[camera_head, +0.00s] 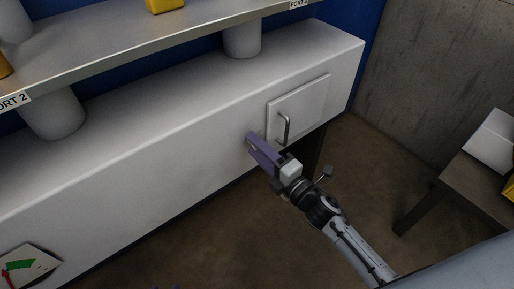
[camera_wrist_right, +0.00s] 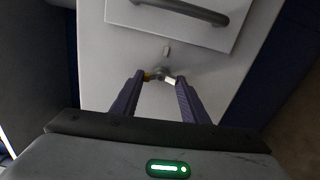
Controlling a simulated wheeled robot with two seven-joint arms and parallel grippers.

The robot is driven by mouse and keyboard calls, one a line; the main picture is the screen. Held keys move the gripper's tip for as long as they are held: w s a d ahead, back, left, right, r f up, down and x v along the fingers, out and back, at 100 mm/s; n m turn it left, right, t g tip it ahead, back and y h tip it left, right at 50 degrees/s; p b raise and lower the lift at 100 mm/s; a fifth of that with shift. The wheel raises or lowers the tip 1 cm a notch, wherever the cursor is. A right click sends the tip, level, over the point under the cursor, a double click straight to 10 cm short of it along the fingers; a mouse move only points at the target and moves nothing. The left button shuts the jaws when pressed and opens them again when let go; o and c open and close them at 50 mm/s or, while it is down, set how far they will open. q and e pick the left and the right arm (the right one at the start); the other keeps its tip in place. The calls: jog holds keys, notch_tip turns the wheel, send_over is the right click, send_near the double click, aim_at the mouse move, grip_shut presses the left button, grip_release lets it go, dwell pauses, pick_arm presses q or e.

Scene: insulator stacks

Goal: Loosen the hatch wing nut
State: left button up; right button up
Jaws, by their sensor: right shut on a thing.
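The hatch (camera_head: 312,98) is a pale square panel with a bar handle (camera_head: 284,128) on the front of the white cabinet. It also shows at the top of the right wrist view (camera_wrist_right: 190,38). The wing nut (camera_wrist_right: 160,73) sits just off the hatch's edge in that view, its wings reaching toward both fingers. My right gripper (camera_head: 250,138) is at the cabinet front beside the hatch. Its purple fingertips (camera_wrist_right: 157,80) are shut on the wing nut. The gripper hides the nut in the head view. Purple slivers at the bottom edge may be my left gripper (camera_head: 167,287).
A small grey tab (camera_wrist_right: 166,51) lies between hatch and nut. A shelf (camera_head: 150,48) with port labels runs above the cabinet. A gauge (camera_head: 25,268) is at lower left. A dark table (camera_head: 445,190) stands at right. Open floor lies before the hatch.

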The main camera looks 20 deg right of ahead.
jog(key=o, duration=1.1)
jog(key=shift+c, duration=0.2)
jog(key=v, duration=1)
jog(key=shift+s+p, duration=0.2)
jog(key=shift+p, duration=0.2)
